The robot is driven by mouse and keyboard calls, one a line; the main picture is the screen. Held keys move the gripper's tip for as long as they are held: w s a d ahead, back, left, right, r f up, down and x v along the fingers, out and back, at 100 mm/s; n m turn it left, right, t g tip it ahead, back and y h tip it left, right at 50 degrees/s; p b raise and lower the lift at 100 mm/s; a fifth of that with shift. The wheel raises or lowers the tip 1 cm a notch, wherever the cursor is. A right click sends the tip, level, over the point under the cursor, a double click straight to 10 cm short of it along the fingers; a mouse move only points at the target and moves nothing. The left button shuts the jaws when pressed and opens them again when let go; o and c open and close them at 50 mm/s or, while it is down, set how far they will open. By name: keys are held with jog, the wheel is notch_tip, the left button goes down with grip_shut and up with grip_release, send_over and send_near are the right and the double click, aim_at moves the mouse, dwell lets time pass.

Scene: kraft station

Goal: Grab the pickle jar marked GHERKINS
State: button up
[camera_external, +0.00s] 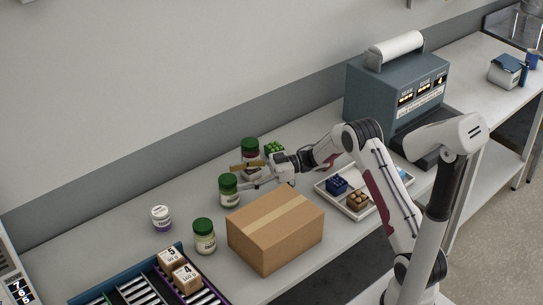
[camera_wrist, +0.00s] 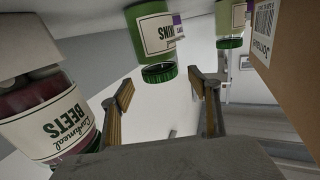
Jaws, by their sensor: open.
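The pickle jar (camera_wrist: 154,32) has green contents, a dark green lid and a pale label whose visible letters end in "KINS"; it appears upside down in the wrist view. In the external view, this seems to be the green-lidded jar (camera_external: 228,191) just left of my gripper (camera_external: 243,178). My gripper is open and empty, low over the bench. In the wrist view the jar is ahead of the gap between my fingertips (camera_wrist: 168,92), apart from both. A jar marked BEETS (camera_wrist: 55,122) stands close beside one finger; it also shows in the external view (camera_external: 250,158).
Another green-lidded jar (camera_external: 204,238) and a small white tub (camera_external: 161,218) stand farther left. A cardboard box (camera_external: 275,232) sits close on the front side. A roller rack (camera_external: 130,292) is front left.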

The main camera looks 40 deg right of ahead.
aim_at(228, 179)
jog(key=shift+x, duration=2.25)
jog(key=shift+r, duration=0.1)
jog(key=c, duration=1.6)
